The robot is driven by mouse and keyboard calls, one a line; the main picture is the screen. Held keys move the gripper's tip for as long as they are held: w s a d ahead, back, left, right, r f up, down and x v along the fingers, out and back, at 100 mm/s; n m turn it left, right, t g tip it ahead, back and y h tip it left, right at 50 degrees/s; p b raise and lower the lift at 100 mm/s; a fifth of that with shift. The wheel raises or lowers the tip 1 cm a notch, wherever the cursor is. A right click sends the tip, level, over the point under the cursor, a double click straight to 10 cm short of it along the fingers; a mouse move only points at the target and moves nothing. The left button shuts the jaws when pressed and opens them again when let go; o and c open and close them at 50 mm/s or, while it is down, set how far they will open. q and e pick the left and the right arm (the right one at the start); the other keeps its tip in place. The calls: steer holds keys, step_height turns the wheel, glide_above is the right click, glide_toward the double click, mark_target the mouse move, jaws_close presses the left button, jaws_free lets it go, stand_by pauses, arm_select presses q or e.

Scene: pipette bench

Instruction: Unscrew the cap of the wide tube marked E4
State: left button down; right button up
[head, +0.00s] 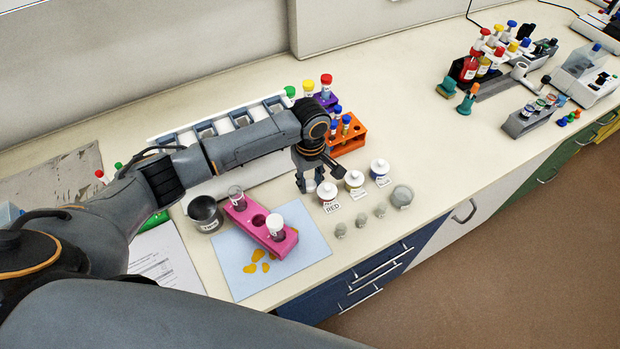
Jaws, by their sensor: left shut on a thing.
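A pink rack (251,221) stands on a light blue mat. A wide clear tube (236,195) sits in its left end, with no cap visible on it. A wide tube with a white cap (275,222) stands in its right end. The middle hole looks empty. Marks such as E4 are too small to read. My left gripper (314,183) is right of the rack, pointing down, shut on a small whitish thing that the fingers mostly hide; it looks like a cap, but I cannot be sure. My right gripper is out of view.
Labelled white-capped bottles (355,181) stand right of my left gripper, with small grey pieces in front. A dark metal cup (204,213) is left of the rack. An orange rack (347,140) stands behind. Bare bench lies to the right.

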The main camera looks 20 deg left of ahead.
arm_select(q)
steer(key=shift+f, duration=0.1)
steer(key=c, duration=1)
jaws_free()
steer(key=shift+w, duration=0.1)
